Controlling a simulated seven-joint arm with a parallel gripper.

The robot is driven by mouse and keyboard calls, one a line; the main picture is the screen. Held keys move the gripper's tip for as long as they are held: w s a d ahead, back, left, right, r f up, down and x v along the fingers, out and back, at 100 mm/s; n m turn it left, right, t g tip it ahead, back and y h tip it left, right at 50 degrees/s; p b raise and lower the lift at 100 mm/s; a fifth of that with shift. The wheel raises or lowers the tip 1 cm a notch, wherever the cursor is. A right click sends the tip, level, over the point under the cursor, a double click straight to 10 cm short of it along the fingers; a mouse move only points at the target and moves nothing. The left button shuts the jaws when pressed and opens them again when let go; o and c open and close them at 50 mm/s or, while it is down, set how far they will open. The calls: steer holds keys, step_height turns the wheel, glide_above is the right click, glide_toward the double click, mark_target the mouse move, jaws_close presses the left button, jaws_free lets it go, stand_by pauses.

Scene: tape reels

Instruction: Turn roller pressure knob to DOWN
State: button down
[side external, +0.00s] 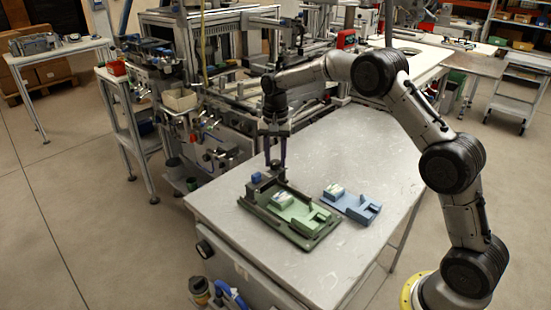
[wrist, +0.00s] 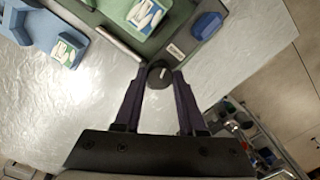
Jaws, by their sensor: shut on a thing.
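The knob (wrist: 159,76) is a dark round piece with a small pale mark, at the corner of a green fixture (wrist: 117,14) in the wrist view. The mark is too small to read a setting from. My gripper (wrist: 160,74) has its two dark purple fingers on either side of the knob and is shut on it. In the side view my gripper (side external: 275,167) points down at the back corner of the green fixture (side external: 312,239), and its fingertips mostly hide the knob. A small pale label (wrist: 175,52) lies beside the knob, its text unreadable.
A small blue block (side external: 256,177) sits beside my gripper at the fixture's corner. A blue fixture (side external: 357,213) lies to the right of the green one. The grey tabletop (side external: 370,150) is clear behind them. Machinery (side external: 225,95) stands past the table's back-left edge.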

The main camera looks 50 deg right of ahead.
mark_target(275, 162)
steer(key=shift+r, duration=0.1)
steer(key=shift+c, duration=2.4)
jaws_free()
step_height(275, 162, up, 14)
